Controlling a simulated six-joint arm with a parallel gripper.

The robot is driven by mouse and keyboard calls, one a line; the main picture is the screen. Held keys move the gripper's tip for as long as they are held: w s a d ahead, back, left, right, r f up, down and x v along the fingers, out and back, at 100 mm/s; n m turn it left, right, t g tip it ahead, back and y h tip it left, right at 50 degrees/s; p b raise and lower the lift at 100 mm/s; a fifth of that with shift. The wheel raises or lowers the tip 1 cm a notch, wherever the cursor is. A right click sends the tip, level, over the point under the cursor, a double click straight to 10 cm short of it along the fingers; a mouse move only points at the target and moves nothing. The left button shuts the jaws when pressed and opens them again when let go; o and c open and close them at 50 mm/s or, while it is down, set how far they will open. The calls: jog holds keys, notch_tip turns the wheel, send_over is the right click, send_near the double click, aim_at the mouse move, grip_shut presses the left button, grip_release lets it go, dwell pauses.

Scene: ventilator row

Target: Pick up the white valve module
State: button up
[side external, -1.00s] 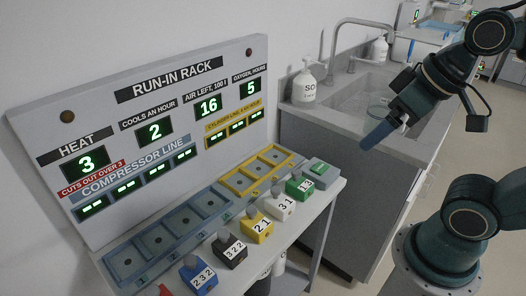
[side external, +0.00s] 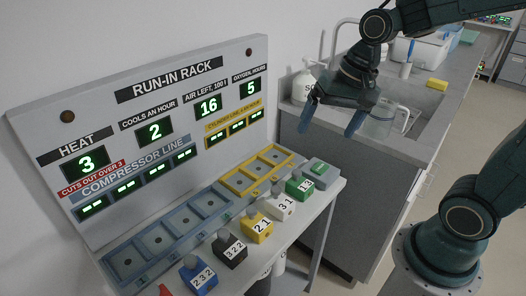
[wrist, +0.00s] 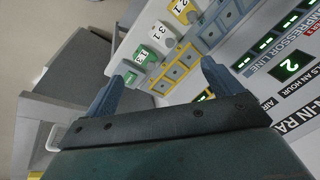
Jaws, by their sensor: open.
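The white valve module (side external: 281,208), marked "3 1", stands on the front of the rack's shelf, between the yellow module (side external: 257,228) marked "2 1" and the green module (side external: 299,187) marked "1 3". In the wrist view the white module (wrist: 158,34) shows near the top, beyond my fingers. My gripper (side external: 331,119) is open and empty. It is above and behind the right end of the shelf, well apart from the white module. The gripper's fingers also show in the wrist view (wrist: 160,90).
A blue module (side external: 198,277) and a black module (side external: 229,250) stand farther left on the shelf. Empty yellow sockets (side external: 255,169) and blue sockets (side external: 170,237) lie behind the row. The upright display panel (side external: 150,125) rises behind them. A sink counter (side external: 415,150) with a soap bottle (side external: 300,86) is at right.

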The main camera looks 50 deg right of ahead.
jog(key=w+d+f+m+g+y, duration=0.1)
jog(key=w+f+m+g, duration=0.1)
jog(key=w+f+m, duration=0.35)
jog(key=m+g+y, duration=0.1)
jog(key=m+y, duration=0.1)
jog(key=m, duration=0.3)
send_near(279, 201)
jog(key=v, duration=0.3)
jog(key=shift+r, duration=0.2)
jog(key=shift+x, duration=4.25)
jog(key=shift+f, duration=0.1)
jog(key=shift+x, duration=2.5)
jog(key=shift+c, duration=0.4)
